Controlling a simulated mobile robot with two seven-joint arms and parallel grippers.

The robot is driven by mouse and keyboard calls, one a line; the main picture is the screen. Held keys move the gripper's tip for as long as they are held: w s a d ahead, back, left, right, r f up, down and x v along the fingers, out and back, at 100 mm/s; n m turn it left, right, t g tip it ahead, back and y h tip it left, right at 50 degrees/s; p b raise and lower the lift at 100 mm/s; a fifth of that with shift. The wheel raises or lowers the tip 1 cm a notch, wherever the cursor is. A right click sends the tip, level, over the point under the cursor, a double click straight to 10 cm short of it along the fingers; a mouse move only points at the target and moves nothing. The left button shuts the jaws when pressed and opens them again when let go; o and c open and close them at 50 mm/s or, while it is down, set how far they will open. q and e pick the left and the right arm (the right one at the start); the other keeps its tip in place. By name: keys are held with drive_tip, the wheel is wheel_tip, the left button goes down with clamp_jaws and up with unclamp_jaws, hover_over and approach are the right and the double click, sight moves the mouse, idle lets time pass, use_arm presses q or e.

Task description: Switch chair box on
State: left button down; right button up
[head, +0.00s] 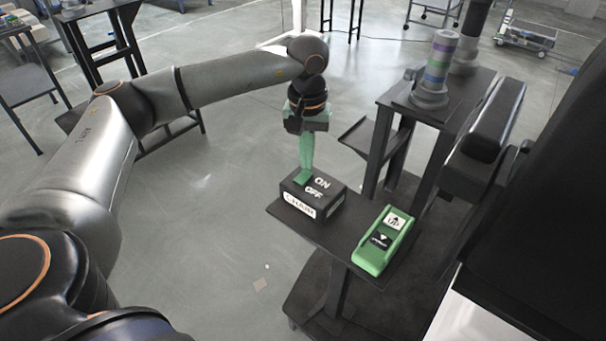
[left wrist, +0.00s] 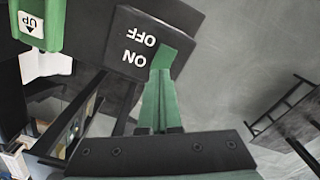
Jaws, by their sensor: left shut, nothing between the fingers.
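The chair box (head: 318,203) is a black box with white ON and OFF lettering on top and a white label on its front. It sits on a dark shelf and also shows in the left wrist view (left wrist: 122,46). A green switch piece (head: 301,179) is on its top beside the lettering; it shows in the left wrist view too (left wrist: 177,48). My left gripper (head: 305,168) points down with its green fingers together and empty. The fingertips are at the switch and partly cover it; I cannot tell whether they touch. My right gripper is not visible.
A green box with UP and down buttons (head: 372,258) lies on the same dark shelf (head: 322,236), right of the chair box. Behind stands a dark stand with a striped column (head: 437,66). Open floor (head: 215,220) lies to the left.

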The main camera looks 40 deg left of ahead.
sight(306, 173)
use_arm(q)
drive_tip(key=shift+f+b, duration=0.7)
drive_tip(key=shift+f, duration=0.35)
idle(0.4)
drive_tip(key=shift+r, duration=0.2)
drive_tip(key=shift+r+p, duration=2.6)
drive_tip(key=shift+r, duration=0.75)
